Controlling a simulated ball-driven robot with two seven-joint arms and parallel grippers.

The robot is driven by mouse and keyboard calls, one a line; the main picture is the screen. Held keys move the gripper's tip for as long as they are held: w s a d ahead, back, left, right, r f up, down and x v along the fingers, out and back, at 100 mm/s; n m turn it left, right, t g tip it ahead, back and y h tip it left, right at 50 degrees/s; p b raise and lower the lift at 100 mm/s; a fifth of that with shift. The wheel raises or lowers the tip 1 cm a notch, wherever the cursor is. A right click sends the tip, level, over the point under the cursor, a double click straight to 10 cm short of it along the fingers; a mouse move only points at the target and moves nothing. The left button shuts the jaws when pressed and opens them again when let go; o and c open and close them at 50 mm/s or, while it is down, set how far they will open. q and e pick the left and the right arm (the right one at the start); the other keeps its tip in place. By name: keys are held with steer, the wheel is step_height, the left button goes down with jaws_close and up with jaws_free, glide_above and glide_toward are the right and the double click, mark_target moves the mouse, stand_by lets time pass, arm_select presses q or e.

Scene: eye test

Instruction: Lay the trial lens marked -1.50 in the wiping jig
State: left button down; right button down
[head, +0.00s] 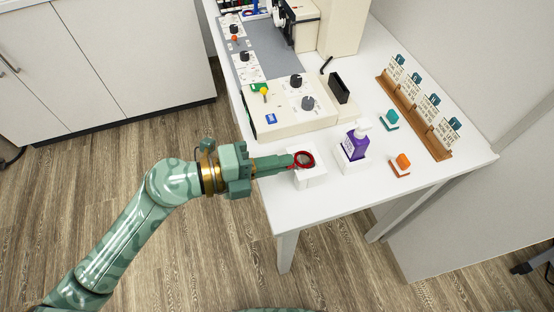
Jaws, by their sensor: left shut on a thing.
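A round trial lens with a red rim (305,158) shows in the head view near the table's front left corner. Its marking is too small to read. My left gripper (291,161) is shut on the near left edge of the lens. A white block (311,180), which looks like the wiping jig, stands on the table right below the lens. I cannot tell whether the lens touches the block or hangs just above it. The block's top is partly hidden by the lens and fingers. My right gripper is not in view.
Orange (403,160) and teal (391,118) items lie farther right. A wooden rack (413,115) holds several cards. A cream control box (290,110) stands behind. The front right tabletop (440,172) is clear.

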arm_select(q)
steer(key=shift+f, duration=0.1)
stand_by(0.3)
steer(key=c, duration=1.5)
jaws_free()
steer(key=p+v, duration=0.2)
steer(key=v, duration=1.4)
steer(key=shift+a, duration=0.15)
steer(key=shift+f, duration=0.1)
